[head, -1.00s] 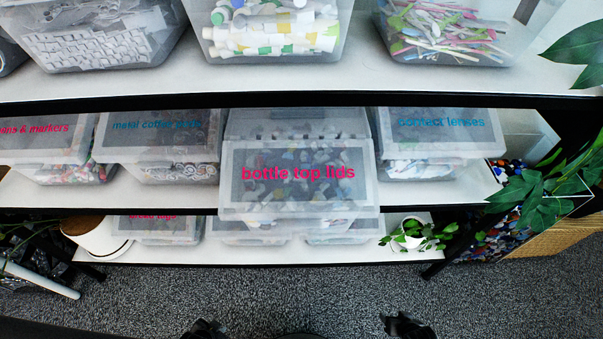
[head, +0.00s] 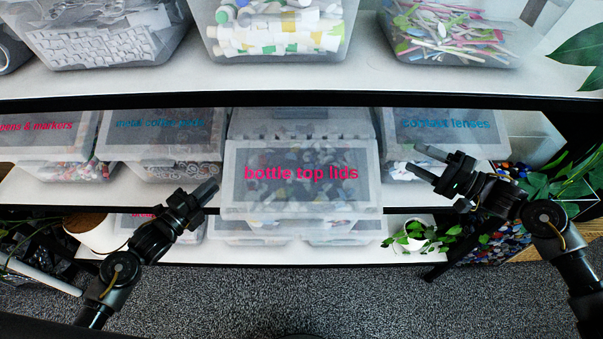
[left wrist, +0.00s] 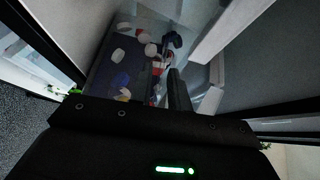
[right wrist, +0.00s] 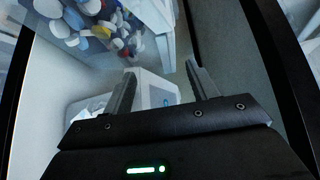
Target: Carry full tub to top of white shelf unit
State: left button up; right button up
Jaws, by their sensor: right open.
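The clear tub labelled "bottle top lids" (head: 300,205) sits on the white shelf unit's middle shelf, jutting past its front edge. It looks full of coloured lids, which also show through a clear wall in the left wrist view (left wrist: 118,75) and right wrist view (right wrist: 95,45). My left gripper (head: 214,186) is just left of the tub's front, apart from it. Its fingers (left wrist: 167,75) lie close together and appear shut and empty. My right gripper (head: 412,159) is open and empty, right of the tub, its fingers apart in the right wrist view (right wrist: 160,75).
The top shelf (head: 300,82) holds several open tubs, with bare board along its front. Labelled tubs flank the middle tub, including "contact lenses" (head: 440,122). Potted plants (head: 412,240) stand on the lower shelf and leaves (head: 575,165) hang at right, near my right arm.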

pick_arm(q)
jog(key=shift+r+m, duration=0.4)
jog(key=shift+r, duration=0.05)
pick_arm(e)
jog(key=shift+s+d+r+y, duration=0.15)
jog(key=shift+r+y, duration=0.15)
jog(key=shift+r, duration=0.25)
pick_arm(q)
jog(key=shift+w, duration=0.1)
jog(key=x, duration=1.1)
jog(key=shift+r, duration=0.15)
pick_arm(e)
jog(key=x, duration=1.1)
jog(key=shift+s+f, duration=0.1)
pick_arm(q)
grip_shut()
pick_arm(e)
jog(key=c, duration=0.5)
grip_shut()
pick_arm(q)
jog(key=shift+r, duration=0.3)
pick_arm(e)
jog(key=shift+r, duration=0.3)
